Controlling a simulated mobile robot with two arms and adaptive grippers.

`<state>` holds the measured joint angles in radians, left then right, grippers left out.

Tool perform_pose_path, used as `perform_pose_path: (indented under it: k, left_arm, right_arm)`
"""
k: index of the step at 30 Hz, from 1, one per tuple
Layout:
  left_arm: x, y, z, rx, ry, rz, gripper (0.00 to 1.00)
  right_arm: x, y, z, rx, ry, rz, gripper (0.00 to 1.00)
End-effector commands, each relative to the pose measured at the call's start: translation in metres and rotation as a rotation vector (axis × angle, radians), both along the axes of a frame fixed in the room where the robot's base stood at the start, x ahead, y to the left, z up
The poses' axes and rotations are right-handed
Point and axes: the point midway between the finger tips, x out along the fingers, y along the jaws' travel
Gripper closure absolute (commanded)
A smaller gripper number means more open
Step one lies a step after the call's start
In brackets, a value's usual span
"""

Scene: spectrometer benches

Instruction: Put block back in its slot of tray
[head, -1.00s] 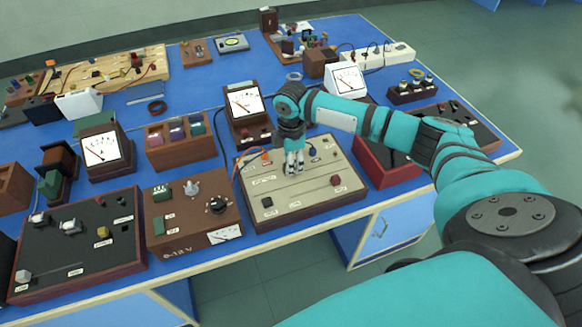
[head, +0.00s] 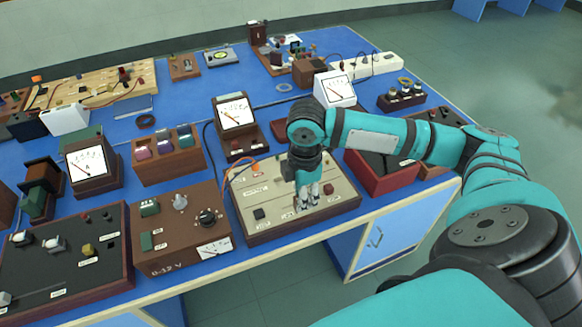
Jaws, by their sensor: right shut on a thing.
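A red tray (head: 377,184) with a dark inside lies to the right, partly behind my right arm. I cannot tell which tray holds the block's slot. My left gripper is not in view.
A meter on a brown base (head: 236,114) stands behind the board, and a white meter (head: 336,88) farther right. A brown power supply box (head: 176,240) is left of the board. Cables lie at the board's left edge. The blue bench ends close in front of it.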

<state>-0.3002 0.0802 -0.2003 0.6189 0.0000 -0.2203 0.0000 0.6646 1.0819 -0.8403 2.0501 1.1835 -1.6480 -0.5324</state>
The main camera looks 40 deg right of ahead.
Motion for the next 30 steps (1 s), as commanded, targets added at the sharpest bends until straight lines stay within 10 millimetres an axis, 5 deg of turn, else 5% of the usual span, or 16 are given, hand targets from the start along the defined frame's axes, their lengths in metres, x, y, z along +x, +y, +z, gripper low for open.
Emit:
perform_pose_path:
  k: [9, 30]
  left_arm:
    - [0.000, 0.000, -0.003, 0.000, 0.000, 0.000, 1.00]
    - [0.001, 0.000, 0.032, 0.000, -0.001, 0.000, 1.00]
  right_arm:
    - [-0.037, 0.008, 0.005, 0.000, -0.001, 0.000, 1.00]
    - [-0.040, 0.009, 0.027, 0.000, 0.000, 0.000, 1.00]
